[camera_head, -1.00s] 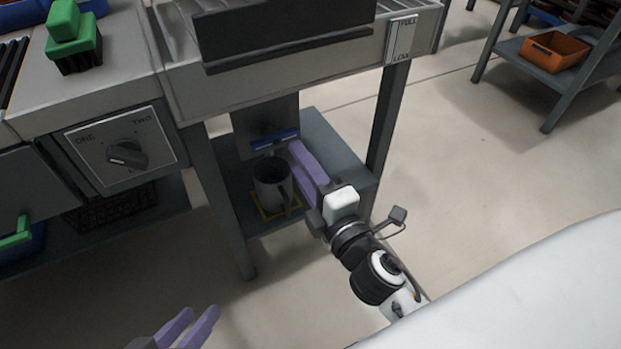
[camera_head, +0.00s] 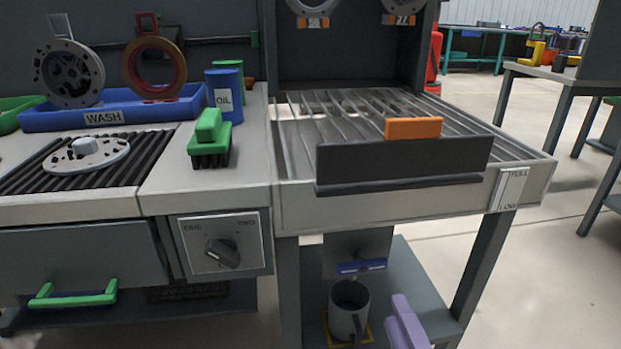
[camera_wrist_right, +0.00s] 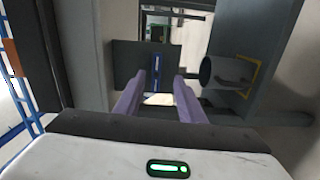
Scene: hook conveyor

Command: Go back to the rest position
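My right gripper (camera_head: 403,318) is at the bottom of the head view, beside a dark grey mug (camera_head: 348,309) that stands on the lower shelf. In the right wrist view its two purple fingers (camera_wrist_right: 160,79) are apart, with nothing held between them. The mug also shows in the wrist view (camera_wrist_right: 225,74), to the right of the fingers and apart from them. A grey dispenser box with a blue bar (camera_head: 362,267) hangs above the mug, and it lies beyond the fingertips in the wrist view (camera_wrist_right: 146,62). My left gripper is out of view.
The grey lower shelf (camera_head: 415,280) sits under the conveyor table (camera_head: 390,209), close around my right gripper. A table leg (camera_head: 483,262) stands to its right. A dial panel (camera_head: 220,243) and a green drawer handle (camera_head: 72,297) are at the left. Open floor lies at the right.

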